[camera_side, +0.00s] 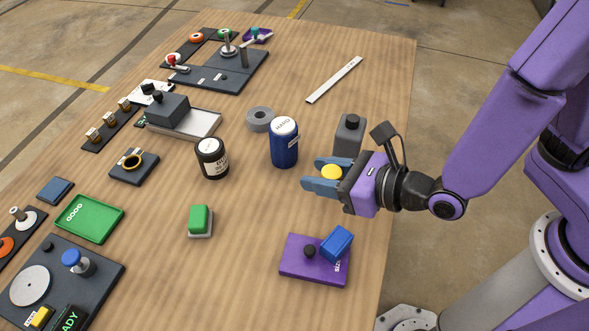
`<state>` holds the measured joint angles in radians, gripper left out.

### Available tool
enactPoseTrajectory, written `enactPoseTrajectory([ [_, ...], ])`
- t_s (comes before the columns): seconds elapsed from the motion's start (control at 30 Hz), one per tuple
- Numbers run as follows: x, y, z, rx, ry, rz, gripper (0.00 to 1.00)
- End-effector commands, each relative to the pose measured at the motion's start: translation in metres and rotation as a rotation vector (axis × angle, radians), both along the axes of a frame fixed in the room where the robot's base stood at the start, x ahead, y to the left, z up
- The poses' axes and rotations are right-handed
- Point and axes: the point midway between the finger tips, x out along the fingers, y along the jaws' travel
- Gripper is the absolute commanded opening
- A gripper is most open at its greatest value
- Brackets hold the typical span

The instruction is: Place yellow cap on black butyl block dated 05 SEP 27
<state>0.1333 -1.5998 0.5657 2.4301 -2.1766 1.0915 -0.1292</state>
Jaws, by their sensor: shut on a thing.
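My gripper (313,173) is at the right of the table, pointing left. Its two blue fingers are shut on the yellow cap (332,171), a small round yellow piece between them. The cap appears held above the table. Three small blocks with pale faces, the middle one (109,117) among them, stand in a row on a dark strip (100,140) at the far left, well away from my gripper. No date is legible, so I cannot tell which block reads 05 SEP 27.
A blue canister (284,145) and a grey block with a dark knob (349,135) stand near my gripper. A black jar (212,160), a grey ring (260,119) and a green block (200,219) stand further left. A purple plate (300,268) lies in front. Bare wood lies between them.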

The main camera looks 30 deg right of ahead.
Motion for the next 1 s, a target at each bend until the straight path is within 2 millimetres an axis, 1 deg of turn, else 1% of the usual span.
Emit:
enactPoseTrajectory([
  [0.17,-0.003,-0.003,0.003,0.002,0.001,-0.001,0.09],
  [0.27,0.005,0.004,0.007,0.006,0.010,-0.006,0.09],
  [0.37,0.024,0.019,0.015,0.010,0.025,-0.012,0.09],
  [0.5,0.063,0.042,0.037,0.013,0.034,-0.006,0.09],
  [0.6,0.090,0.053,0.056,0.013,0.027,0.007,0.09],
  [0.7,0.111,0.058,0.072,0.010,0.015,0.018,0.09],
  [0.8,0.124,0.061,0.082,0.005,0.005,0.027,0.09],
  [0.87,0.129,0.063,0.085,0.002,0.001,0.032,0.09],
  [1.0,0.143,0.073,0.079,-0.001,0.000,0.034,0.09],
])
